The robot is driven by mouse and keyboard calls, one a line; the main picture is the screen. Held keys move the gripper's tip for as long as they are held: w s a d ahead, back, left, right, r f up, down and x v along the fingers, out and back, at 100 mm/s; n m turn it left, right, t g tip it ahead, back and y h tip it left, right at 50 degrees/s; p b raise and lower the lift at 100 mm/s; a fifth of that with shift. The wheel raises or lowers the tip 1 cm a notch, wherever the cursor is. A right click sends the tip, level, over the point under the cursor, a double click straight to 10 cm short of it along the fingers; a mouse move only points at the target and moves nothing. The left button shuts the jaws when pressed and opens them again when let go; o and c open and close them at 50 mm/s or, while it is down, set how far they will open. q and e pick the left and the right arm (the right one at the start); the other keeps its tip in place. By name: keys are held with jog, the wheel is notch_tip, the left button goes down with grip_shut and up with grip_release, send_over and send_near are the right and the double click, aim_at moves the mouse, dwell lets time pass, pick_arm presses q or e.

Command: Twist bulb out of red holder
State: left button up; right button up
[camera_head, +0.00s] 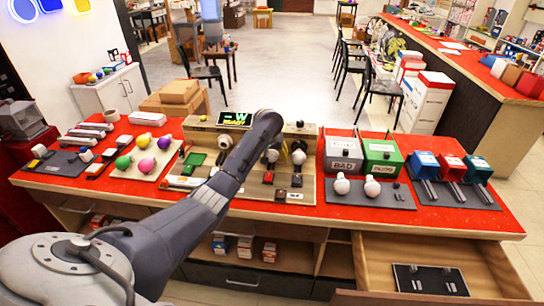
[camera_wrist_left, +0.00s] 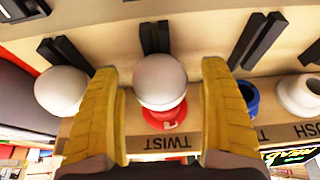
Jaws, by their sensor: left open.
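A round white bulb (camera_wrist_left: 160,80) sits in the red holder (camera_wrist_left: 166,117) on the wooden board, above the printed word TWIST, upside down in the left wrist view. In the head view the bulb (camera_head: 271,155) shows just right of my arm. My left gripper (camera_wrist_left: 160,68) is open, with one yellow finger on each side of the bulb. Gaps show between the fingers and the bulb, so it is not gripped. In the head view my arm's end hides the gripper's fingers. My right gripper is in neither view.
Another white bulb (camera_wrist_left: 61,91) is close beside one finger. A blue holder (camera_wrist_left: 249,97) and a white socket (camera_wrist_left: 300,95) lie on the other side. Dark prongs (camera_wrist_left: 155,37) stand behind the bulb. Grey and green bins (camera_head: 380,158) stand right of the board.

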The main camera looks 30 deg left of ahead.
pick_arm(q)
jog(key=shift+f, duration=0.1)
jog(key=c, duration=1.4)
